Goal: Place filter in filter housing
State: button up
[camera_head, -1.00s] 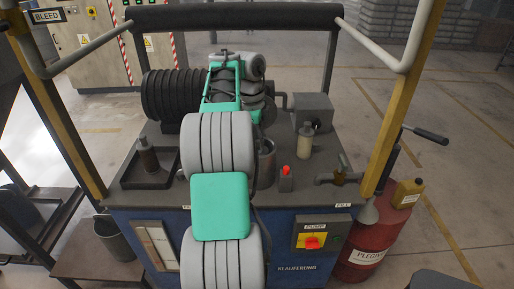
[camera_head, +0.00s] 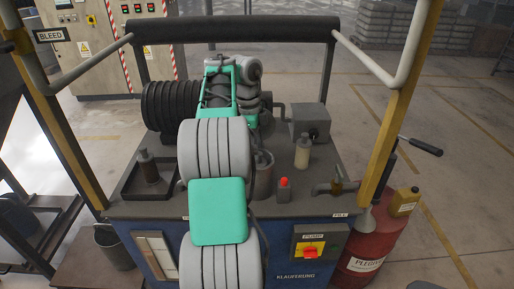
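My grey and green arm reaches from the bottom middle over the bench to its back. Its far end is hidden behind its own links, so my gripper's fingers do not show. A dark cylinder with a narrower top (camera_head: 148,167), possibly the filter, stands upright in a shallow black tray (camera_head: 130,193) on the left of the bench. An open-topped grey cylinder (camera_head: 263,178), possibly the filter housing, stands right of my arm and is partly hidden by it. I cannot tell what is inside it.
A cream bottle (camera_head: 303,152), a red button on a box (camera_head: 284,187), a grey block (camera_head: 310,122) and a tap (camera_head: 335,186) stand on the right. A black ribbed cylinder (camera_head: 168,105) lies at the back left. A bar frame (camera_head: 235,29) surrounds the bench (camera_head: 225,264).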

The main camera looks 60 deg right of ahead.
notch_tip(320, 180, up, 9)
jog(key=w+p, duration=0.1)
jog(key=p, duration=0.6)
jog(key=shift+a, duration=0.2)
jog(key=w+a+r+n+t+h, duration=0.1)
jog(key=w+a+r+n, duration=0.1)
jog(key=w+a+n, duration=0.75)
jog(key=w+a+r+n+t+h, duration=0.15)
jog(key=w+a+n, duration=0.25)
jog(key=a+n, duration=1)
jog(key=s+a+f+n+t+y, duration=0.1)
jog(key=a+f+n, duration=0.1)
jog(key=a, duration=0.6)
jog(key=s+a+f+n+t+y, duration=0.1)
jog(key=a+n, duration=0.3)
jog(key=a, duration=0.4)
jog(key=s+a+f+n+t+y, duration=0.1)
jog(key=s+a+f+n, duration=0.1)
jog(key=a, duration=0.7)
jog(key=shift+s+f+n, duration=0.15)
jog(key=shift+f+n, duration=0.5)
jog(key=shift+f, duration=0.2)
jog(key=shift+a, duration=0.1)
